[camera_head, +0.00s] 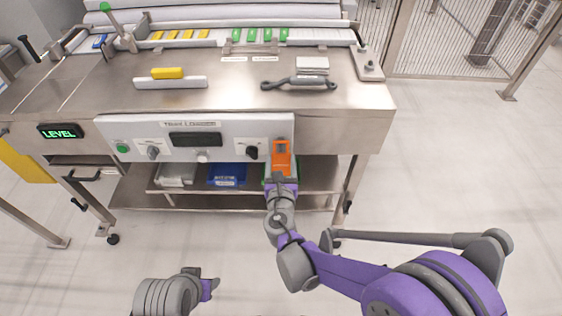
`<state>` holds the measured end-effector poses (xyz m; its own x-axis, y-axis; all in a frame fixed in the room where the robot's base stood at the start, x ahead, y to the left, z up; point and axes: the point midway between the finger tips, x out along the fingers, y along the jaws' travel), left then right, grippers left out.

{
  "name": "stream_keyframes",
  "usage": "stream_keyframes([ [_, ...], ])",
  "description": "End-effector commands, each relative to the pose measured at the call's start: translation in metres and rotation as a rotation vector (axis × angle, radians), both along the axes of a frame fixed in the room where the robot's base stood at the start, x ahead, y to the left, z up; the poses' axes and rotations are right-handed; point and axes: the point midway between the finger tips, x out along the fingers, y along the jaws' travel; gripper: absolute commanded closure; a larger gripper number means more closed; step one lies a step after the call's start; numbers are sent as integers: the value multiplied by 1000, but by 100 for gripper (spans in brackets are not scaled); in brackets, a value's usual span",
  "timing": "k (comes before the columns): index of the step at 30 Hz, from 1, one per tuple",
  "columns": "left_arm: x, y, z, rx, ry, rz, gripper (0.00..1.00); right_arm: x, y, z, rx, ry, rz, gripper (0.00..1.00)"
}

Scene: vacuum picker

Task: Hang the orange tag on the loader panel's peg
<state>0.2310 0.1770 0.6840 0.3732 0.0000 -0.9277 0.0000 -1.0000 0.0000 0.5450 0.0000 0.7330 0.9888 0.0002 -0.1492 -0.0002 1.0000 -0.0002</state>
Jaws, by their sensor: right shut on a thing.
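The orange tag (281,154) is upright in front of the right end of the white loader panel (108,127). My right gripper (281,176) is shut on the tag's lower part. I cannot tell whether the tag touches the panel. The peg cannot be made out; the tag may cover it. My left gripper (210,287) is low in the picture, well away from the panel, and its fingers are too unclear to tell open from shut.
The panel has a dark display (195,140), a black knob (252,152) and a green button (122,148). Below it, a shelf (200,200) holds a blue bin (227,175). A wrench-like tool (298,83) and a yellow block (167,73) lie on the tabletop (230,98). The floor at right is clear.

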Motion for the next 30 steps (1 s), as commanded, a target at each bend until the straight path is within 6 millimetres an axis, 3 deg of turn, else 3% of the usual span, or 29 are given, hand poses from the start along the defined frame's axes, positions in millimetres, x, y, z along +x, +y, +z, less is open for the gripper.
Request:
stream_keyframes([
  [8, 0, 0, 0, 0, 0, 0, 50, 0, 0, 0, 0, 0, 0, 93],
  [9, 0, 0, 0, 0, 0, 0, 50, 0, 0, 0, 0, 0, 0, 30],
  [14, 0, 0, 0, 0, 0, 0, 50, 0, 0, 0, 0, 0, 0, 1],
  [23, 0, 0, 1, 0, 0, 0, 50, -3, 0, 1, 0, 0, 0, 0],
  [30, -1, 0, 8, 0, -2, 0, 50, -41, 1, 8, 0, -1, 3, 0],
])
